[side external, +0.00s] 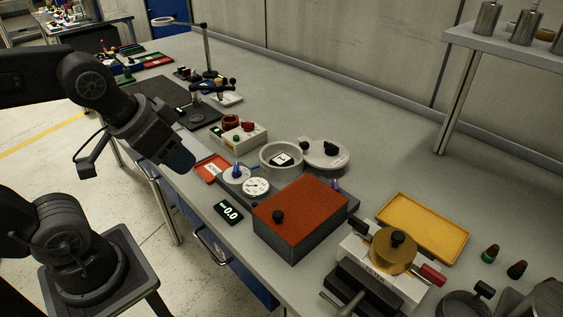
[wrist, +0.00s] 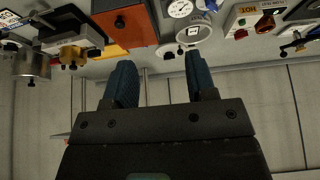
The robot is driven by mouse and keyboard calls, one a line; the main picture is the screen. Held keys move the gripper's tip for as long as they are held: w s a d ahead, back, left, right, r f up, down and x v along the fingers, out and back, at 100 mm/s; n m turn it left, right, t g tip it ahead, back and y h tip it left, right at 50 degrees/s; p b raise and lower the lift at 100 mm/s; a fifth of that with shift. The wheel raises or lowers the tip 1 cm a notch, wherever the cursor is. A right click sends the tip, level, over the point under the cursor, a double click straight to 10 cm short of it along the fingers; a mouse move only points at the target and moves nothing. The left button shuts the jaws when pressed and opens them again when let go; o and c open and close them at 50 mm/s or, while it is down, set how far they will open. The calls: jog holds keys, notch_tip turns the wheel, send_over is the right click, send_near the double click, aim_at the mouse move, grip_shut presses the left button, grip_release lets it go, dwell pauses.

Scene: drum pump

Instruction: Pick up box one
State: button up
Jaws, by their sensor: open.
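No label reading "box one" is legible, so I cannot tell which box it is. A large dark grey box with an orange-red lid and black knob (side external: 300,208) sits on the bench; its orange face (wrist: 128,28) shows at the top of the wrist view. A smaller white box with red and black knobs (side external: 240,133) sits farther back, seen in the wrist view at upper right (wrist: 245,22). My gripper (side external: 182,163) is above the bench's front edge, left of the orange-lidded box and apart from it. In the wrist view its blue fingers (wrist: 160,62) are spread and empty.
A white ring-shaped cup (side external: 281,158), dial gauges (side external: 256,187) and a small display (side external: 229,212) stand beside the orange-lidded box. A yellow tray (side external: 423,226) and a brass-topped unit (side external: 393,252) are to its right. The bench strip along the wall (side external: 350,130) is clear.

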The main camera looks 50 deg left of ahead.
jog(key=shift+o, duration=0.4)
jog(key=o, duration=0.4)
jog(key=n+g, duration=0.6)
jog(key=n, duration=1.2)
send_over(282, 159)
notch_tip(282, 159, down, 10)
jog(key=f, duration=0.8)
jog(key=shift+s+a, duration=0.15)
jog(key=shift+a, duration=0.2)
jog(key=shift+d+f, duration=0.15)
jog(key=shift+f, duration=1.15)
jog(key=shift+d+f, duration=0.1)
jog(key=shift+f, duration=1.2)
